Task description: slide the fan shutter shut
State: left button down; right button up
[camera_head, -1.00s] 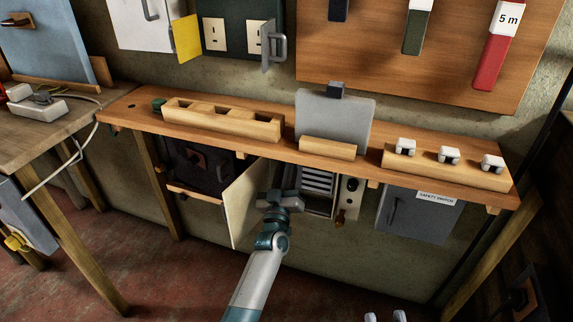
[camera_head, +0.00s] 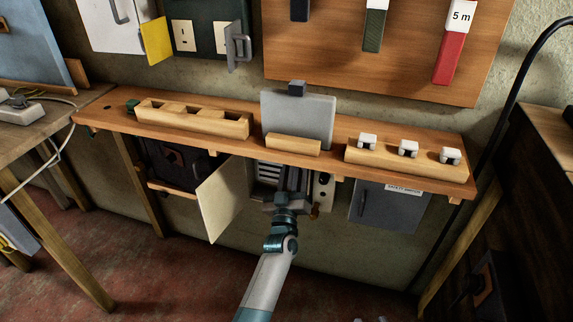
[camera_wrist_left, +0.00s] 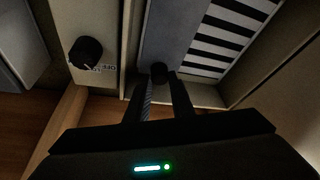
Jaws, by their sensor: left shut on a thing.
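The fan housing is under the wooden shelf, with a slotted vent (camera_head: 269,174) that also shows in the left wrist view (camera_wrist_left: 222,38). The shutter is a plain grey plate (camera_wrist_left: 175,30) with a small black knob (camera_wrist_left: 159,70). It covers the part of the vent nearest the dial panel, and several slots beside it are uncovered. My left gripper (camera_head: 290,196) is in front of the housing. Its fingers (camera_wrist_left: 160,90) are shut on the knob, one on each side. The arm hides the lower part of the shutter in the head view.
A pale door (camera_head: 222,199) stands open left of the housing. A panel (camera_head: 321,190) with a black dial (camera_wrist_left: 86,52) adjoins it on the right, then a grey safety switch box (camera_head: 385,206). The shelf (camera_head: 200,143) overhangs them.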

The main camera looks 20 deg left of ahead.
pick_arm(q)
jog(key=shift+d, duration=0.2)
jog(key=c, duration=1.5)
grip_release()
jog(key=shift+d, duration=0.1)
jog(key=shift+c, duration=0.2)
pick_arm(e)
jog(key=shift+d, duration=0.1)
pick_arm(q)
jog(key=shift+s, duration=0.1)
jog(key=p+v, duration=0.1)
jog(key=v, duration=1.6)
pick_arm(e)
jog(key=f, duration=0.1)
jog(key=f+g, duration=0.1)
jog(key=s+d+f+g, duration=0.1)
jog(key=f, duration=0.1)
jog(key=shift+h, duration=0.4)
pick_arm(q)
jog(key=shift+s, duration=0.15)
